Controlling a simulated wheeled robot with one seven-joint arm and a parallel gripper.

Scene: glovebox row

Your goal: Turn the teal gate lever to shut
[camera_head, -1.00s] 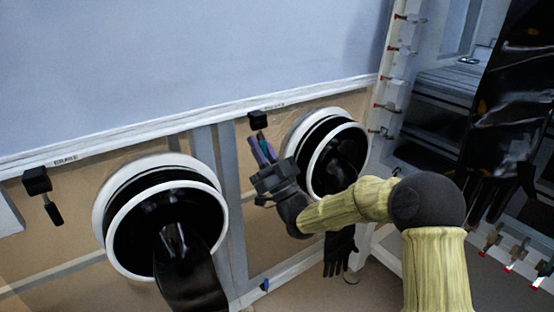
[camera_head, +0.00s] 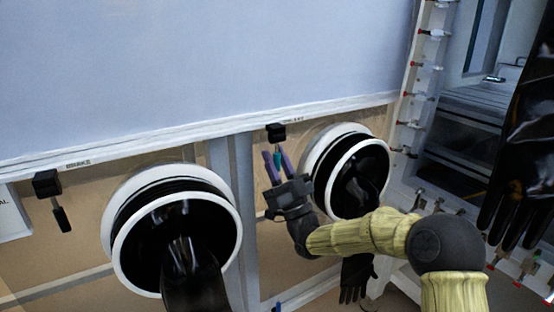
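The teal gate lever (camera_head: 278,159) hangs down from a black block (camera_head: 276,132) below the white rail, left of the right glove port. My gripper (camera_head: 276,160) is just below the block, its two purple fingers pointing up. The lever shows between the fingers, with the fingers spread wider than the lever. Whether either finger touches it I cannot tell. The lower end of the lever is hidden by the gripper.
A similar black block with a black lever (camera_head: 60,214) hangs at the left. Two white-rimmed glove ports, left (camera_head: 124,258) and right (camera_head: 322,184), stick out with black gloves. A grey post (camera_head: 231,190) stands between them. Red-tipped valves line the right frame.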

